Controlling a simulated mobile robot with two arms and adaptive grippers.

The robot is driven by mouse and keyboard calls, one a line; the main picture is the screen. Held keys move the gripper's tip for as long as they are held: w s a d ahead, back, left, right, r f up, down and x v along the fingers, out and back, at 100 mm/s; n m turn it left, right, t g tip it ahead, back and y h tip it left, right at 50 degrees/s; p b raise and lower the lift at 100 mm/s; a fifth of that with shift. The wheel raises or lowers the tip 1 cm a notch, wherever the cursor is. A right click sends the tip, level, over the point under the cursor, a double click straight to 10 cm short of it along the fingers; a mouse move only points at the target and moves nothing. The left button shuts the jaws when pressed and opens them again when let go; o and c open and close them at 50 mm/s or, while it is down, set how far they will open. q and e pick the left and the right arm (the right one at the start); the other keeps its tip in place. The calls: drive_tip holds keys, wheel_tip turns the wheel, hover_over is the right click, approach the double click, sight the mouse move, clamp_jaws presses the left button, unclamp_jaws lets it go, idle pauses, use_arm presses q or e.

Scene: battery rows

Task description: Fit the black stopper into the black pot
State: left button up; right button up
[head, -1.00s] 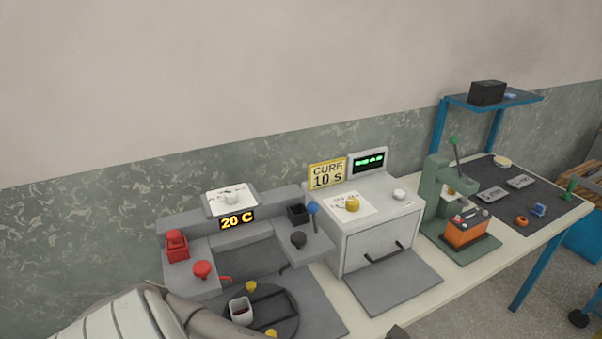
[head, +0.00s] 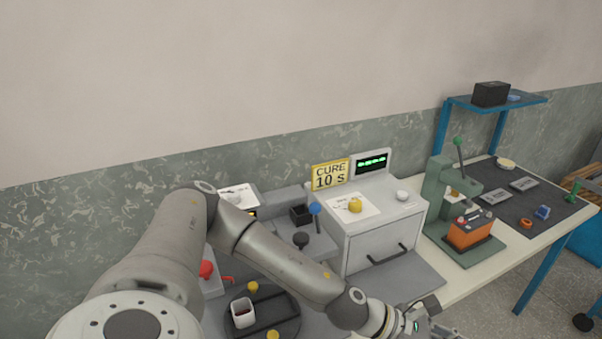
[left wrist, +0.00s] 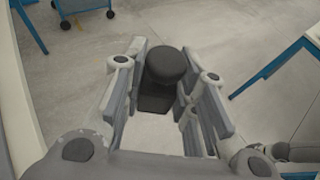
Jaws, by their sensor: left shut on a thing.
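The black pot (head: 301,215) is a small square open container at the back right of the grey station, next to a blue-knobbed lever. My left gripper (head: 428,322) is low in the head view, in front of the white oven and far to the right of the pot. In the left wrist view, my left gripper (left wrist: 163,72) is shut on the black stopper (left wrist: 166,64), a dark piece with a round head and a wider flat part below. Bare floor lies behind it. My right gripper is not in view.
A black knob (head: 301,240) stands in front of the pot. The white oven (head: 385,230) with its grey flap is to the right, then a green press (head: 440,200) with an orange battery (head: 472,232). A dark turntable (head: 272,314) holds a cup (head: 243,313).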

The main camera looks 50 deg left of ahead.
use_arm(q)
drive_tip(key=shift+w+a+r+m+g+h, duration=0.1)
drive_tip(key=shift+w+m+g+h, duration=0.25)
drive_tip(key=shift+m+g, duration=0.25)
